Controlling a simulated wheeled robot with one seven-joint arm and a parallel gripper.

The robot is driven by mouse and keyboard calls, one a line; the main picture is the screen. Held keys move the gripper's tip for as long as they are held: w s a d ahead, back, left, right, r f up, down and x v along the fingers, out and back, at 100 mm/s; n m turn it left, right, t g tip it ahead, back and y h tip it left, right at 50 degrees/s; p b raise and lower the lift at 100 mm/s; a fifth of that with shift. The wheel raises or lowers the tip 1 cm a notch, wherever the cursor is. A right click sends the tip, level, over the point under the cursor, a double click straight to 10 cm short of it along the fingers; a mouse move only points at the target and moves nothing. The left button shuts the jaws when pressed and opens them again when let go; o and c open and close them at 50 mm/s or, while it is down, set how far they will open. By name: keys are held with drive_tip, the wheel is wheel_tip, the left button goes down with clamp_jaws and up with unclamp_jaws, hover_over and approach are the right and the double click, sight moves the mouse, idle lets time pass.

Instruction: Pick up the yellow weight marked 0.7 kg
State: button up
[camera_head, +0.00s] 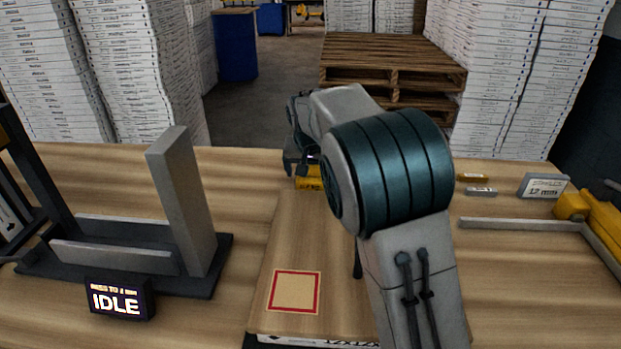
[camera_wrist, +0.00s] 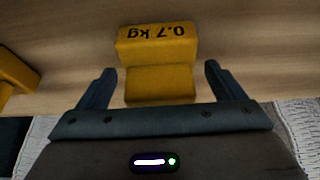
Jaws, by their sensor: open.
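The yellow weight (camera_wrist: 158,42) marked 0.7 kg lies on the wooden table in the wrist view, with its marking upside down in that picture. My gripper (camera_wrist: 160,80) is open, with one dark finger to the left of the weight and one to the right. Gaps show between the fingers and the weight. In the head view, a small part of a yellow block (camera_head: 309,183) shows beneath my gripper (camera_head: 303,165); my arm hides much of that area.
Another yellow object (camera_wrist: 14,75) lies left of the gripper in the wrist view. In the head view, a dark fixture (camera_head: 215,262) with a grey upright and an IDLE display (camera_head: 119,299) stand left. Small blocks (camera_head: 481,191) lie right.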

drive_tip(key=shift+r, duration=0.1)
drive_tip(key=c, duration=1.6)
